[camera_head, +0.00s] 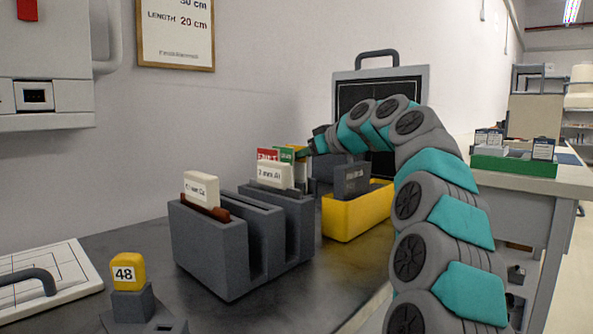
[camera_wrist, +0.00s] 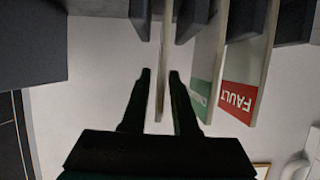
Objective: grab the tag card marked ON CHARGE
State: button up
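Tag cards stand upright in a grey slotted rack (camera_head: 250,240). A red-topped card marked FAULT (camera_head: 267,155) is in the head view and upside down in the wrist view (camera_wrist: 238,97). Beside it is a green-banded card (camera_wrist: 201,98); its lettering is too cut off to read. A third thin card (camera_wrist: 163,50) is seen edge-on, its label unreadable. My gripper (camera_wrist: 160,73) is open, with this third card between its fingers and a gap showing on either side. I cannot tell which card says ON CHARGE. In the head view my arm hides part of the gripper.
A yellow bin (camera_head: 350,215) with a dark grey item is just right of the rack. A yellow block marked 48 (camera_head: 127,271) stands front left. The wall is close behind the bench.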

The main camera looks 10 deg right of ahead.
grip_shut()
jog(key=shift+r, duration=0.1)
dwell(0.4)
